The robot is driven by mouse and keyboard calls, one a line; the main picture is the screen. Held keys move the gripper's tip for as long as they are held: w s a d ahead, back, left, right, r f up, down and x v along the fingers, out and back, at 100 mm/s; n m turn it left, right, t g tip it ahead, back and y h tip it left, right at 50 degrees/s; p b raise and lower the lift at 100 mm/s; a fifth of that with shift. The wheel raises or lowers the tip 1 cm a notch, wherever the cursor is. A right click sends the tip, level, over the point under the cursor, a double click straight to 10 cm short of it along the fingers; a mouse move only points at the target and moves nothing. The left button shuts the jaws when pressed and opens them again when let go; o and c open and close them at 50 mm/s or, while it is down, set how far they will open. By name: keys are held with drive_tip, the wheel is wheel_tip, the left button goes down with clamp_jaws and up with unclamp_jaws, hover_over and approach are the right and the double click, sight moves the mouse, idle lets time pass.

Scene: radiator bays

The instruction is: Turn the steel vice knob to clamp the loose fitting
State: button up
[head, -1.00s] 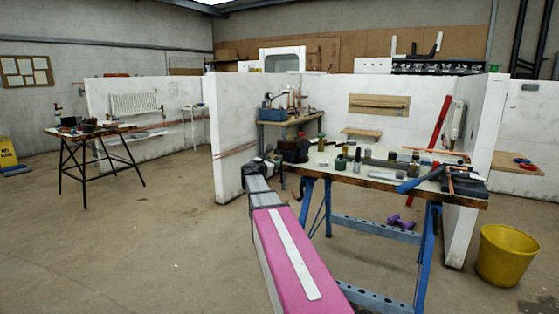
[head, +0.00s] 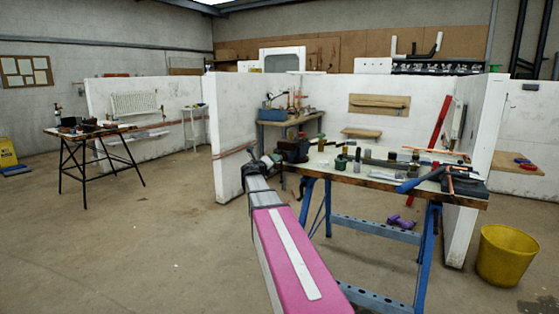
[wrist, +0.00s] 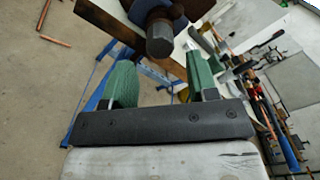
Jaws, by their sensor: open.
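The steel vice knob (wrist: 160,42) is a round grey end in the wrist view, at the top middle. It lines up with the gap between the fingers of my gripper (wrist: 158,70), slightly past their tips. My gripper is open with green finger pads, and nothing is between them. In the head view my gripper (head: 268,161) is at the left end of the workbench, beside the dark vice (head: 293,150). I cannot make out the loose fitting or whether the pads touch the knob.
The workbench top (head: 345,172) carries several fittings and tools, with blue legs below. A yellow bucket (head: 503,257) stands on the floor at right. White partition walls (head: 228,135) stand behind.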

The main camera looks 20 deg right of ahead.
drive_tip(key=shift+n, duration=0.8)
drive_tip(key=shift+w+d, duration=0.1)
